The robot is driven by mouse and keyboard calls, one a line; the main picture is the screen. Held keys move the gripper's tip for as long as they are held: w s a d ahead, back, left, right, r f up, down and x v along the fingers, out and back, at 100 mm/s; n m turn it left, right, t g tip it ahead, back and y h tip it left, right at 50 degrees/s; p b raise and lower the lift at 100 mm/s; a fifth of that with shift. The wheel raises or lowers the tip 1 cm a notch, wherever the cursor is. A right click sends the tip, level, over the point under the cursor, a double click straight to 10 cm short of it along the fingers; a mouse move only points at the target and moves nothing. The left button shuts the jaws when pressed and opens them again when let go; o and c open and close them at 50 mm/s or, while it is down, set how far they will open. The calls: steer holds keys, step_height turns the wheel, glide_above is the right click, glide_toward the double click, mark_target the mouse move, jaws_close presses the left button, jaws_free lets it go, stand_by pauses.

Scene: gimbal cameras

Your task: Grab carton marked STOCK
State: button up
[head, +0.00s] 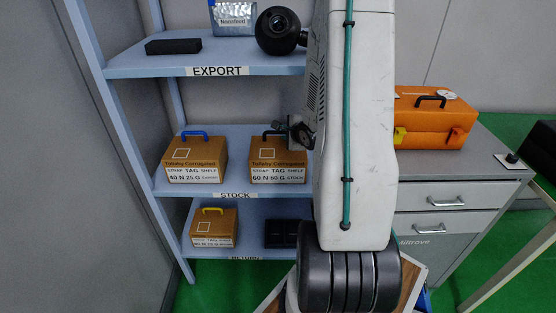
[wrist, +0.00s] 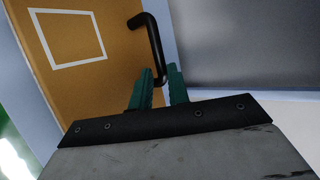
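The carton whose label reads STOCK (head: 277,160) is brown with a black handle and stands at the right of the shelf marked STOCK. Its label also reads STRAP TAG SHELF. In the wrist view a brown carton face (wrist: 75,60) with a white square outline fills the upper left, and its black handle (wrist: 152,42) bends down toward my gripper. My gripper (wrist: 161,82) has green fingers parted, with the lower end of the handle between or just beyond them. Contact cannot be told. In the head view my gripper (head: 290,128) is at the carton's top, partly hidden by my arm.
A similar carton with a blue handle (head: 194,158) stands to the left. A yellow-handled carton (head: 213,228) and a dark box (head: 281,233) are below. A black block (head: 173,46) and black round object (head: 278,31) are above. An orange toolbox (head: 432,120) sits on the drawer cabinet (head: 450,170).

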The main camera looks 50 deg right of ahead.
mark_target(283, 132)
steer(key=x, duration=0.3)
steer(key=shift+w+d+f, duration=0.15)
steer(key=shift+w+d, duration=0.05)
steer(key=shift+w, duration=0.05)
jaws_close()
stand_by(1.2)
